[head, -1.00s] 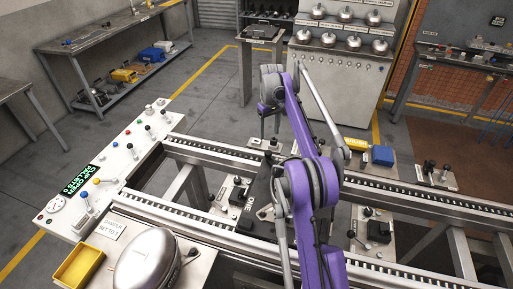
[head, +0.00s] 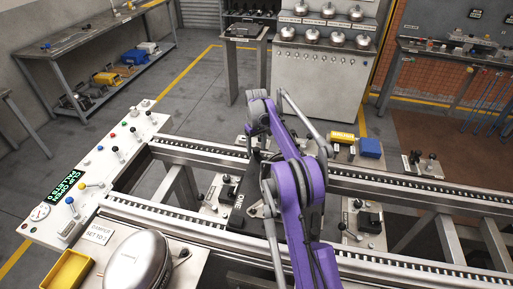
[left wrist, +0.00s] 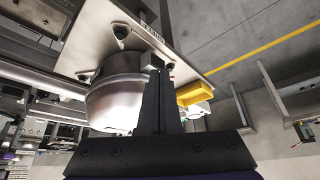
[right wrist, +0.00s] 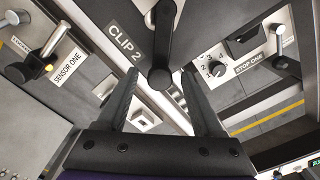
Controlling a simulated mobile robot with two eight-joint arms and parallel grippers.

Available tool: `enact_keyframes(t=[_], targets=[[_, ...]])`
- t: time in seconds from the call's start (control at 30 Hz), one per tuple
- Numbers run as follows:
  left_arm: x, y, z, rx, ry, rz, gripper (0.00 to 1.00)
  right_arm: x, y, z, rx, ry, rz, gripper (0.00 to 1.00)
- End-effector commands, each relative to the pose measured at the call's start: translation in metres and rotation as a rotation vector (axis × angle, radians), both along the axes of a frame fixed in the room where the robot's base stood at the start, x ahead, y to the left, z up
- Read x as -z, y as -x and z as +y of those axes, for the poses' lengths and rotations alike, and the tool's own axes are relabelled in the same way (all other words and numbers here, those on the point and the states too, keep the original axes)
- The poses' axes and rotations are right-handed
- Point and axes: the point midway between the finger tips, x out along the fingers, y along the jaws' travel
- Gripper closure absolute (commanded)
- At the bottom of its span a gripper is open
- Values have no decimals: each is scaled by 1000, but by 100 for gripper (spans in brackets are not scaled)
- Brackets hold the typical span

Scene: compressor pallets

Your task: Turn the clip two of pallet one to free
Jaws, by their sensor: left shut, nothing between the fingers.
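Clip two is a black lever with a round knob (right wrist: 160,79), beside the white "CLIP 2" label (right wrist: 123,41) in the right wrist view. My right gripper (right wrist: 162,88) is open, with one finger on each side of the knob end; I cannot tell whether they touch it. My left gripper (left wrist: 158,72) is shut and empty in the left wrist view, in front of a silver compressor pot (left wrist: 113,102).
"SENSOR ONE" (right wrist: 68,66) and "STOP ONE" (right wrist: 252,66) plates with levers flank the clip in the right wrist view. In the head view, a control panel (head: 100,160) stands left, and a pot (head: 138,266) and yellow tray (head: 65,270) lie near front left.

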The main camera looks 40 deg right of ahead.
Motion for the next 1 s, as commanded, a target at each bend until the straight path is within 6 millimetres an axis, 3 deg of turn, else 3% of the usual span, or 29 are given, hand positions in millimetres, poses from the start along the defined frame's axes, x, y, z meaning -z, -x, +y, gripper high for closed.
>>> enact_keyframes(t=[0.07,0.37,1.0], targets=[[0,0,0,0,0,0,100,0,0,0,0,0,0,45],[0,0,0,0,0,0,100,0,0,0,0,0,0,99],[0,0,0,0,0,0,100,0,0,0,0,0,0,100]])
